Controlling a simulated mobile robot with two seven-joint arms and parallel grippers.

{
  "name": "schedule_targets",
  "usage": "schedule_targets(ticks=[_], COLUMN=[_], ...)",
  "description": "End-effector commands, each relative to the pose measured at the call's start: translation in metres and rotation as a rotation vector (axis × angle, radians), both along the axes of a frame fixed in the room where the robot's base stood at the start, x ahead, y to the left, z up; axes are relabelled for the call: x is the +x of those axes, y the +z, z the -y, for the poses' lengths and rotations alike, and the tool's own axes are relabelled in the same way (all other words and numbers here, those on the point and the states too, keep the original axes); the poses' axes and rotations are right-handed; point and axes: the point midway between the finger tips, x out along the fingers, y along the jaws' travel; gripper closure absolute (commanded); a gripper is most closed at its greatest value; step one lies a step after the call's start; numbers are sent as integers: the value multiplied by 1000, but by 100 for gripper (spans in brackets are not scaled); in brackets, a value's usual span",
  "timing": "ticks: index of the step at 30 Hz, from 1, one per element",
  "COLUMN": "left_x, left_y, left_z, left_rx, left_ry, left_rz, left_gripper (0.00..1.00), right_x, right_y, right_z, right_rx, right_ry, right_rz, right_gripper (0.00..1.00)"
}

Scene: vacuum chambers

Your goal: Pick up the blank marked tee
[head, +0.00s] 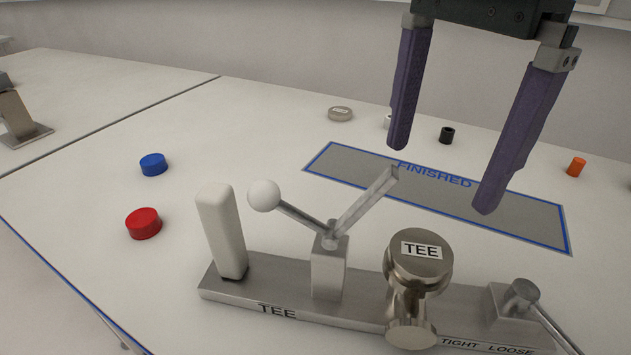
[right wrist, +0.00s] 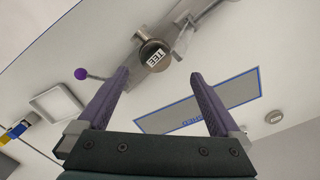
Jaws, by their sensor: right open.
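The blank marked TEE (head: 420,258) is a round metal cap with a white label, seated on a metal fitting on the TEE fixture (head: 275,292). It also shows in the right wrist view (right wrist: 154,50), beyond and between the fingertips. My right gripper (head: 443,178) is open and empty, its purple fingers pointing down, above and apart from the blank. It also shows open in the right wrist view (right wrist: 160,76). My left gripper is not in view.
The fixture carries a white upright handle (head: 222,232), a ball-ended lever (head: 264,196) and a TIGHT/LOOSE lever (head: 522,293). A grey FINISHED area (head: 350,170) lies behind, bare. Blue (head: 153,164) and red (head: 143,223) caps sit left; small cylinders sit at the back.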

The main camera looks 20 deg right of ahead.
Motion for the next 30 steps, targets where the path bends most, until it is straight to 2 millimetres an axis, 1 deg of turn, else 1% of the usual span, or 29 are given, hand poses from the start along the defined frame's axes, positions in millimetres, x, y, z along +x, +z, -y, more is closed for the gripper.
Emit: schedule_targets(ticks=[1,4,9,14,18,21,24,30], left_x=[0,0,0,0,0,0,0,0], left_y=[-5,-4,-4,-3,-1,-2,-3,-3], left_z=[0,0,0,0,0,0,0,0], left_rx=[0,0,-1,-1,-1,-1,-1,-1], left_ry=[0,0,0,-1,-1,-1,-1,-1], left_rz=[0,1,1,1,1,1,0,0], left_gripper=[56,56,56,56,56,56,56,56], right_x=[1,0,0,-2,-7,-6,-6,-5], right_y=[-6,-18,-41,-55,-77,-92,-99,-100], right_z=[7,11,10,9,6,6,6,6], right_rx=[-28,-48,-44,-43,-40,-40,-42,-40], right_ry=[-5,-7,-7,-5,-5,-6,-6,-4], right_rz=[0,-5,-5,-5,-7,-4,-3,-1], right_gripper=[0,0,0,0,0,0,0,0])
